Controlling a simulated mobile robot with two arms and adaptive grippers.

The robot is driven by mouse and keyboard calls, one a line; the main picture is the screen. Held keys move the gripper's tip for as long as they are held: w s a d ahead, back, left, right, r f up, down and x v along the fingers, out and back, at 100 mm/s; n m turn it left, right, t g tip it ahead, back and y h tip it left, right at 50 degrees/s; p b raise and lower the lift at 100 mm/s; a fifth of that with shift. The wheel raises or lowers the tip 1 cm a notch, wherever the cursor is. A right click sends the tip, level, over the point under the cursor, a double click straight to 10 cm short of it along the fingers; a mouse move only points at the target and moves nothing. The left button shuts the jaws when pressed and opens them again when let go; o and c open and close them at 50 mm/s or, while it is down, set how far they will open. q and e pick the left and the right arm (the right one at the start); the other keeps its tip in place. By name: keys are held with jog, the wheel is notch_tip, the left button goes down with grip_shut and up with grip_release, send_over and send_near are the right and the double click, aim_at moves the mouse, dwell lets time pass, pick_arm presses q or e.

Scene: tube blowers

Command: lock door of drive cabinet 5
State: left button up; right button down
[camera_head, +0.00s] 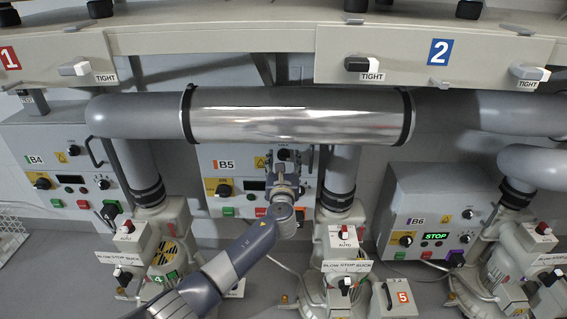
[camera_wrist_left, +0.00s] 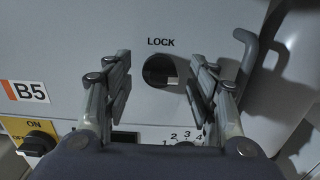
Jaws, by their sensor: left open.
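Drive cabinet 5 (camera_head: 237,152), a light grey box labelled B5, stands behind the big pipe in the head view. In the left wrist view its door (camera_wrist_left: 60,60) fills the picture, with a B5 label at the left. A dark round lock (camera_wrist_left: 161,71) sits under the word LOCK. I cannot tell its turned position. My left gripper (camera_head: 286,158) is in front of the cabinet's upper right part. In the left wrist view its two fingers (camera_wrist_left: 159,78) are open, one on each side of the lock, with nothing held. My right gripper is not in view.
A grey curved handle (camera_wrist_left: 251,62) is close to the right finger. A shiny horizontal pipe (camera_head: 300,116) hangs above my left gripper, and a vertical pipe (camera_head: 342,170) stands to its right. Cabinet B4 (camera_head: 55,143) is at the left and cabinet B6 (camera_head: 425,190) at the right.

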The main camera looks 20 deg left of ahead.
pick_arm(q)
jog(key=shift+w+a, duration=0.1)
jog(key=shift+w, duration=0.2)
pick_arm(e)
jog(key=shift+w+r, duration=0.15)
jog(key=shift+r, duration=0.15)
pick_arm(q)
jog(key=c, duration=1)
